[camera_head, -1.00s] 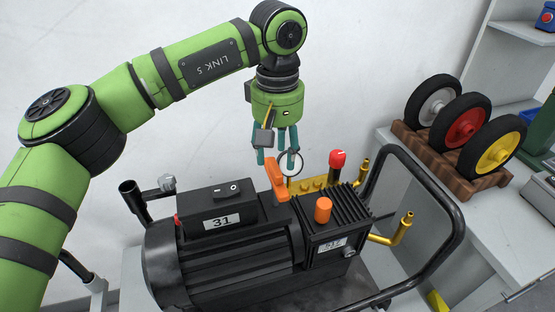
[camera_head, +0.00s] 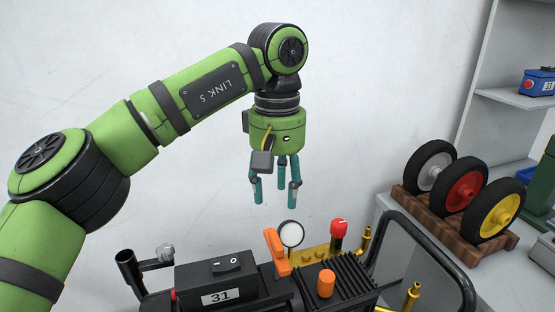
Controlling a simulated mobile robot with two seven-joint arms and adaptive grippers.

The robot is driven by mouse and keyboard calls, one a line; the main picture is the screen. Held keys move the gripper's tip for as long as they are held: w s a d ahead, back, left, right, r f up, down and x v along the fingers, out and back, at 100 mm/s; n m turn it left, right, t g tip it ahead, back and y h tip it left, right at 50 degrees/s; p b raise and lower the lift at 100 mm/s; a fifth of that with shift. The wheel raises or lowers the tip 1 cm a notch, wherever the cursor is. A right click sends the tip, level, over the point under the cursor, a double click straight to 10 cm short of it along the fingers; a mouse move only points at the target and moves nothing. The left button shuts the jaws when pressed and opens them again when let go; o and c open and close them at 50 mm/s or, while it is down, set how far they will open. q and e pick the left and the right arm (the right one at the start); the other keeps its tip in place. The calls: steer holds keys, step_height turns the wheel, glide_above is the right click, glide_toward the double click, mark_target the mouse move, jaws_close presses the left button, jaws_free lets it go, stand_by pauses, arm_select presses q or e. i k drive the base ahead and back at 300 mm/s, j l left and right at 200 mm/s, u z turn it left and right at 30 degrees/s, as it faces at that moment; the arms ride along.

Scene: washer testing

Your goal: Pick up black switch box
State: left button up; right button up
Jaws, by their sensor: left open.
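The black switch box (camera_head: 217,278) sits on top of the black motor unit in the lower middle. It has a rocker switch on top and a white label reading 31 on its front. My left gripper (camera_head: 275,195) hangs above and to the right of the box, fingers pointing down. It is open and empty, clear of the machine. The lower part of the motor is cut off by the bottom edge of the picture. My right gripper is not in view.
A round gauge (camera_head: 291,233), an orange lever (camera_head: 276,251), a red knob (camera_head: 339,229) and an orange cap (camera_head: 326,283) stand up right of the box. A black tube frame (camera_head: 424,239) curves at the right. Wheels on a wooden rack (camera_head: 408,203) stand beyond.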

mark_target(200, 286)
steer(key=k+j, duration=0.9)
steer(key=k, duration=0.25)
steer(key=k+j, duration=0.45)
steer(key=k, duration=0.1)
